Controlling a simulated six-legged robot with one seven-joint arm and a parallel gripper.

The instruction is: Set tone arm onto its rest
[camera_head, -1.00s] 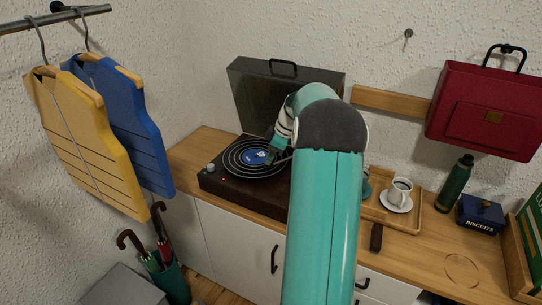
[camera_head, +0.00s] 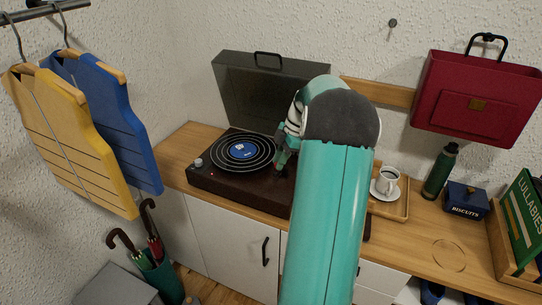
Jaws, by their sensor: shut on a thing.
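The record player (camera_head: 230,186) is a dark brown box on the wooden counter, with its smoky lid (camera_head: 245,95) standing open. A black record with a blue label (camera_head: 243,152) lies on its platter. My gripper (camera_head: 280,165) is at the right edge of the record, low over the player's deck. It is shut on the tone arm, of which little can be made out at this size. The tone arm's rest and pivot are hidden behind my own teal arm.
A wooden tray (camera_head: 402,209) with a white cup and saucer (camera_head: 387,184) stands to the right. Beyond it are a green bottle (camera_head: 440,172) and a blue biscuit tin (camera_head: 466,201). A red bag (camera_head: 472,100) hangs above. The counter's front right is mostly clear.

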